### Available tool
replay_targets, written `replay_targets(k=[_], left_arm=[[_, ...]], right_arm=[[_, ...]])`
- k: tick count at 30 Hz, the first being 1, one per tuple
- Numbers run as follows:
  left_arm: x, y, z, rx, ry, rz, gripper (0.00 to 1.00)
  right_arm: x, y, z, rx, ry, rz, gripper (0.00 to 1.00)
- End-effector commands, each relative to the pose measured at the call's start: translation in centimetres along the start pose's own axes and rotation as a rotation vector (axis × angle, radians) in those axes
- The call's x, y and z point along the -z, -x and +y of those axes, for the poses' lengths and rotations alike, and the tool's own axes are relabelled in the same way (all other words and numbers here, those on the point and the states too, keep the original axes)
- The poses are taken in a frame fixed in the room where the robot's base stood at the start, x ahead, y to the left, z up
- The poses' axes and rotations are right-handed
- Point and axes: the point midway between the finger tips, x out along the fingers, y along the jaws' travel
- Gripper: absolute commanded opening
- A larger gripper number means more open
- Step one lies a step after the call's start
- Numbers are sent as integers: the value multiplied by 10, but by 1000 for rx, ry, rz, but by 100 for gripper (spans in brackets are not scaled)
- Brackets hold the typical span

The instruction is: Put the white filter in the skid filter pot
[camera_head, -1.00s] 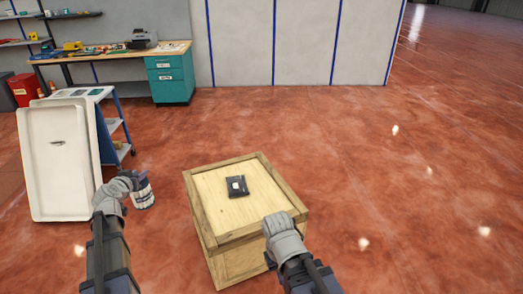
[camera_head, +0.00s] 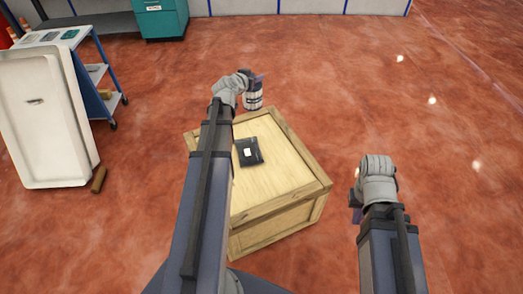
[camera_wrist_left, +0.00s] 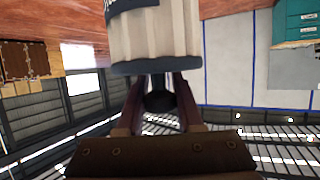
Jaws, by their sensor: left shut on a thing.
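The white filter (camera_head: 253,97), a white cylinder with dark bands, is held upright by my left gripper (camera_head: 257,80) near the far edge of the wooden crate. I cannot make out a skid filter pot in these views.
The wooden crate (camera_head: 285,180) stands in front of me with a flat dark item (camera_head: 250,151) bearing a white patch on top. A white panel (camera_head: 40,125), a blue cart (camera_head: 88,85) and a brown cylinder (camera_head: 98,180) are at the left. The red floor at the right is clear.

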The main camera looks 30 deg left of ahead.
Motion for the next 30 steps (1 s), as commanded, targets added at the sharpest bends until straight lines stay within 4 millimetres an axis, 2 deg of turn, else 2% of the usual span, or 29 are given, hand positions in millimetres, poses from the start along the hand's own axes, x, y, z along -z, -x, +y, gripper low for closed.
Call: replay_targets(k=[5,11,17,30], left_arm=[[-8,-2,0,1,1,0,0],[-40,-11,-2,6,3,0,0],[-93,-25,-4,16,7,0,0],[-223,-58,-12,43,18,0,0]], right_arm=[[0,-8,-1,0,0,0,0],[2,-40,-4,-1,0,0,0],[6,-95,-8,-3,1,0,0],[13,-227,-20,-8,3,0,0]])
